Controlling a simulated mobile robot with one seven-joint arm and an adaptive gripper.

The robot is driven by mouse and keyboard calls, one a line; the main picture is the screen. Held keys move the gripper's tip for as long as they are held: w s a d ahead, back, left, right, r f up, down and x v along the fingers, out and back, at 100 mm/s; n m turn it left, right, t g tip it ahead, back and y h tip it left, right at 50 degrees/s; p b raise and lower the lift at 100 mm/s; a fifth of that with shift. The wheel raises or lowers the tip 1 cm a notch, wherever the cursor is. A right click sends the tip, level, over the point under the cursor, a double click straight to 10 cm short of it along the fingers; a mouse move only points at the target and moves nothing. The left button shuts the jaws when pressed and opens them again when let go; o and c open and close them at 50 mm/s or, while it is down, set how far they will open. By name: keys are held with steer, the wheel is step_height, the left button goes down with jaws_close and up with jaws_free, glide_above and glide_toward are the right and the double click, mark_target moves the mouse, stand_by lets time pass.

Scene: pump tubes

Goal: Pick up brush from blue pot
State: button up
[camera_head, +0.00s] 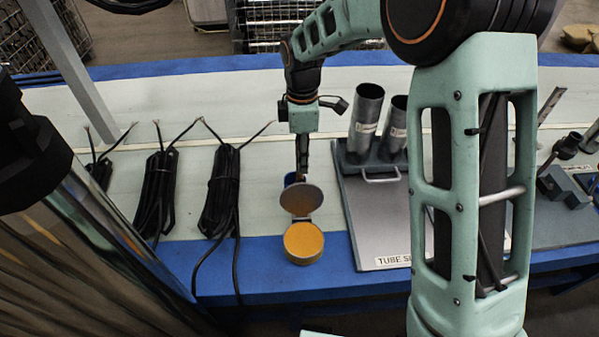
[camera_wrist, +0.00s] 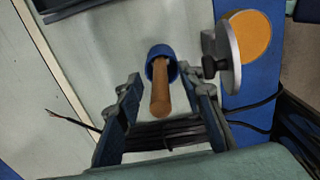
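The blue pot (camera_wrist: 161,52) stands on the bench and shows in the wrist view just beyond my fingertips. The brush (camera_wrist: 160,95) stands in it, its brown wooden handle pointing up toward the wrist camera. My gripper (camera_wrist: 166,90) is open, with one finger on each side of the handle and a visible gap on both sides. The bristles are hidden inside the pot. In the head view my gripper (camera_head: 301,172) points down over the blue pot (camera_head: 291,179), which is mostly hidden behind a raised grey lid and my fingers.
An open tin of orange paste (camera_head: 303,241) with its grey lid (camera_head: 301,199) raised stands close to the pot. A grey board with metal tubes (camera_head: 366,118) is to the right. Black cable bundles (camera_head: 221,190) lie to the left.

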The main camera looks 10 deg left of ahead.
step_height(320, 180, down, 6)
steer(key=shift+a+r+b, duration=0.15)
steer(key=shift+b, duration=0.55)
steer(key=shift+c, duration=0.2)
jaws_close()
